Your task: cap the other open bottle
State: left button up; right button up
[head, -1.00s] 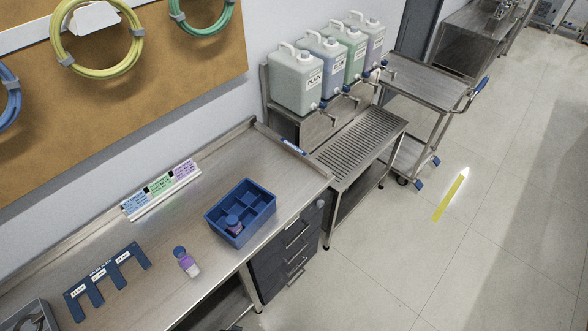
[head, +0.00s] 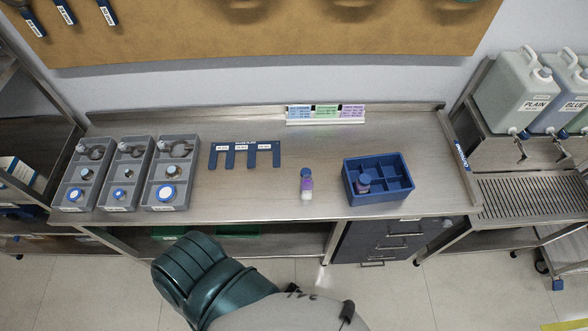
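A small bottle (head: 306,186) with a blue cap, a purple label and a pale lower part stands on the steel bench, left of the blue crate. A second bottle (head: 364,184) with a blue top sits in a front-left compartment of the divided blue crate (head: 392,197); most of its body is hidden by the crate walls. Both bottles appear to have blue caps on; I see no clearly open bottle. Neither gripper shows; only a teal and grey part of my own arm rises at the bottom.
Grey trays (head: 165,207) with metal parts and round blue-and-white pieces stand at the bench's left. A blue slotted holder (head: 244,148) lies beside them. A label strip (head: 325,122) stands at the back. Jugs (head: 524,92) stand at the far right. Bench (head: 270,195) front-centre is mostly clear.

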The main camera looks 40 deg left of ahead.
aim_at(306, 183)
jog(key=u, duration=1.05)
